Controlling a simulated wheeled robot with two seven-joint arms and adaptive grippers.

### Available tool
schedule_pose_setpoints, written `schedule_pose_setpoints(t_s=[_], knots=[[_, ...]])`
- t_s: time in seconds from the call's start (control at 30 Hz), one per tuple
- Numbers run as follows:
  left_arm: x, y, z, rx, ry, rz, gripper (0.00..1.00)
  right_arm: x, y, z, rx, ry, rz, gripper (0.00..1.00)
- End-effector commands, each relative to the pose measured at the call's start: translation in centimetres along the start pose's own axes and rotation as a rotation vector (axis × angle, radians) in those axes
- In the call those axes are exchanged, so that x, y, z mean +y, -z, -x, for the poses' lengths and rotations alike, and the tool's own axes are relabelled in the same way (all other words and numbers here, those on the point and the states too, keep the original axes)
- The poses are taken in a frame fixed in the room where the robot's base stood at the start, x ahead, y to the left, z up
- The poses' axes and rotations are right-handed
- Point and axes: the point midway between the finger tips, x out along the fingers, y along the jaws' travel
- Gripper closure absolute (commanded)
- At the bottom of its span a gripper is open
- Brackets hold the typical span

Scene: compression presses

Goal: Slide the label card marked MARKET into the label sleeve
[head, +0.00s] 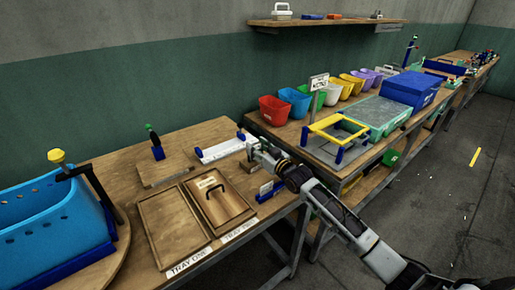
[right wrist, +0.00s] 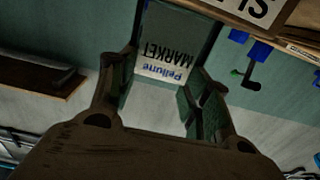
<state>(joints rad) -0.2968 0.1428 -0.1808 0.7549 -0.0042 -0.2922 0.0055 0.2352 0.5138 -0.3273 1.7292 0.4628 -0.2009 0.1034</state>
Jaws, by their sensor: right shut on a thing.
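My right gripper (head: 251,148) is above the right part of the near table in the head view. In the right wrist view, the gripper (right wrist: 160,85) is shut on the label card (right wrist: 165,45). The card is pale with blue and dark print reading "Pellune MARKET", upside down in that view. It cannot be made out in the head view. A white strip with blue ends (head: 222,150) lies on the table left of the gripper; I cannot tell if it is the label sleeve. A blue holder (head: 270,196) stands at the table's front right. My left gripper is out of view.
An open wooden tray (head: 150,211) and a tray with a black-handled lid (head: 236,207) lie at the table front. A board with a green-topped blue clamp (head: 157,147) stands behind. A blue tub (head: 40,235) is at left. Bins and a yellow frame (head: 338,123) occupy the right table.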

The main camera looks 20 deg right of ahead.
Motion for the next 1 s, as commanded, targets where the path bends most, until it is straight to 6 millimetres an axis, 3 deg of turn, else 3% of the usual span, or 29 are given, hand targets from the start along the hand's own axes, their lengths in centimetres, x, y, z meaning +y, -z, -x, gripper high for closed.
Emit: schedule_pose_setpoints(t_s=[0.2,0.23,0.4,1.0], knots=[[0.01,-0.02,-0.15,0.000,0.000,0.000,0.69,-0.02,-0.51,0.02,-0.004,0.000,0.000,0.62],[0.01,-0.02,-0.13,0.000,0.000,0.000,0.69,-0.02,-0.50,0.02,-0.005,0.000,0.000,0.48],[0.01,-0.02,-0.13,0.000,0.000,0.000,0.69,-0.09,-0.63,0.03,-0.007,0.001,-0.001,0.26],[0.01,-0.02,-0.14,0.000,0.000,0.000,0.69,-0.31,-0.81,0.07,-0.015,0.004,-0.002,0.26]])
